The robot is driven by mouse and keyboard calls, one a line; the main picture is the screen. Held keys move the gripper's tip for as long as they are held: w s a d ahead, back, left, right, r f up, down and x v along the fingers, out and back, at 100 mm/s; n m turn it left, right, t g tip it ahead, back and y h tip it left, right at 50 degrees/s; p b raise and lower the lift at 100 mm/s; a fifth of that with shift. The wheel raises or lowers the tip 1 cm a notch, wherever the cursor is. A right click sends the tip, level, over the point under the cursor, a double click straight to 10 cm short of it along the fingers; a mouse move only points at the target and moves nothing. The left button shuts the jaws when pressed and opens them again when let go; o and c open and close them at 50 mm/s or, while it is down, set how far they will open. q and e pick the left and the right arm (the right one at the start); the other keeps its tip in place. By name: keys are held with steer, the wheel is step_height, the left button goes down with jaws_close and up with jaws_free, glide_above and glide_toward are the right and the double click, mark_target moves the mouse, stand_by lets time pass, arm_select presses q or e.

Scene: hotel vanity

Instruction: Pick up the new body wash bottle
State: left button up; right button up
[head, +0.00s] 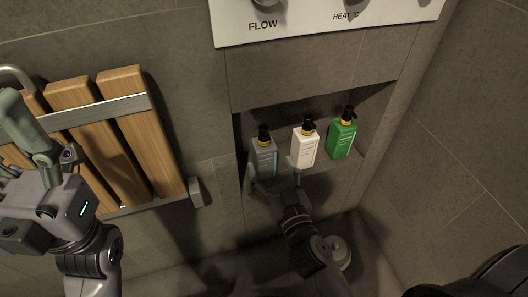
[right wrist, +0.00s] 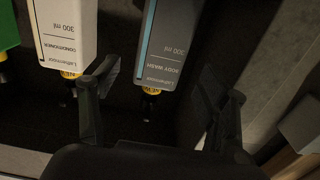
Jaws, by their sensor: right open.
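The body wash bottle (head: 264,157) is grey with a black pump and stands at the left of the wall niche. In the right wrist view the body wash bottle (right wrist: 164,45) appears upside down, with "BODY WASH" on its label and a yellow "NEW" collar. My right gripper (head: 272,178) is open in front of it. In the right wrist view the fingers of my right gripper (right wrist: 160,108) are on either side of the bottle's line, one between it and the white bottle. I cannot tell whether they touch it.
A white conditioner bottle (head: 305,146), also with a "NEW" collar, stands close right of the body wash. A green bottle (head: 342,138) stands further right. The niche walls enclose them. A wooden slatted panel (head: 139,133) is on the wall left; a control panel (head: 315,27) is above.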

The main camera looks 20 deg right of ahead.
mark_target(268, 159)
steer(key=shift+w+p, duration=0.4)
steer(key=shift+w, duration=2)
steer(key=c, duration=1.6)
